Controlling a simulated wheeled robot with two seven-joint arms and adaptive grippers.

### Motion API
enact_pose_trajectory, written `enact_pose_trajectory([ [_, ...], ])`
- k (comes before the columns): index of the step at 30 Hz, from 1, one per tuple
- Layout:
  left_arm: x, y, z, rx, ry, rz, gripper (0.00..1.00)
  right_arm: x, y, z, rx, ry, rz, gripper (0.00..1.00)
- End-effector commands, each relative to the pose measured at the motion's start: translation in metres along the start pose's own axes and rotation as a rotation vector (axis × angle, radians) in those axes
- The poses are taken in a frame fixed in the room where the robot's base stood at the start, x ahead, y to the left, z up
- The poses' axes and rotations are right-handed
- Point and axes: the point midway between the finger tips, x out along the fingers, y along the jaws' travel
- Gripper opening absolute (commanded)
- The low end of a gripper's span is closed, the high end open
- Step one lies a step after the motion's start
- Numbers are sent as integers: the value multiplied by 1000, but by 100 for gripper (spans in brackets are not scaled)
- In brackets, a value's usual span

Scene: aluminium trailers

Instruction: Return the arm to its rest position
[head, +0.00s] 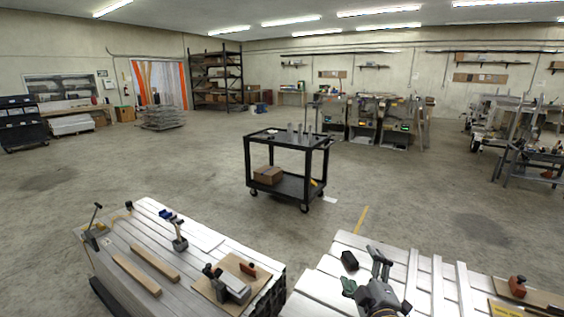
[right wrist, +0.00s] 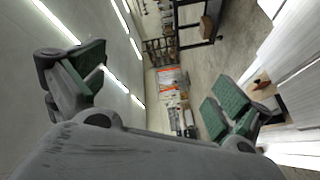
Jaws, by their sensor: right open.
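My right gripper (head: 364,272) is low at the right of centre in the head view, in front of the right white slatted bench (head: 320,283). Its fingers with green pads are spread apart, with nothing between them. In the right wrist view the open gripper (right wrist: 156,90) shows the room tilted on its side behind it. My left gripper does not show in either view.
A black object (head: 349,260) shows beside my right gripper. The left bench (head: 215,246) carries wood strips (head: 137,275) and clamps (head: 180,236). A black cart (head: 285,187) holding a cardboard box (head: 268,175) stands beyond. Open concrete floor surrounds it.

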Motion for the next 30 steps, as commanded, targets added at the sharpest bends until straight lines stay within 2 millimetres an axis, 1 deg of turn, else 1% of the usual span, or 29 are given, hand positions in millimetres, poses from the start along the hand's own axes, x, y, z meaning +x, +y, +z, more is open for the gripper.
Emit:
enact_pose_trajectory([
  [1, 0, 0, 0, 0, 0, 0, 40, -5, -6, 10, 47, -48, -25, 100],
  [6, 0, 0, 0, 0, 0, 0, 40, -25, -30, 42, 196, -214, -115, 100],
  [11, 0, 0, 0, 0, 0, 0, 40, -51, -57, 67, 329, -368, -210, 100],
  [15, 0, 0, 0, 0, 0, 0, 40, -79, -82, 85, 437, -502, -300, 100],
  [20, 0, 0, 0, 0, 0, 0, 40, -116, -111, 97, 550, -651, -411, 100],
  [24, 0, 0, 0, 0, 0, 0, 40, -152, -134, 103, 638, -777, -511, 100],
  [27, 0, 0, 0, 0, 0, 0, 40, -173, -145, 104, 683, -846, -571, 100],
  [30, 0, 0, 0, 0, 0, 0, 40, -189, -153, 103, 716, -898, -616, 100],
])
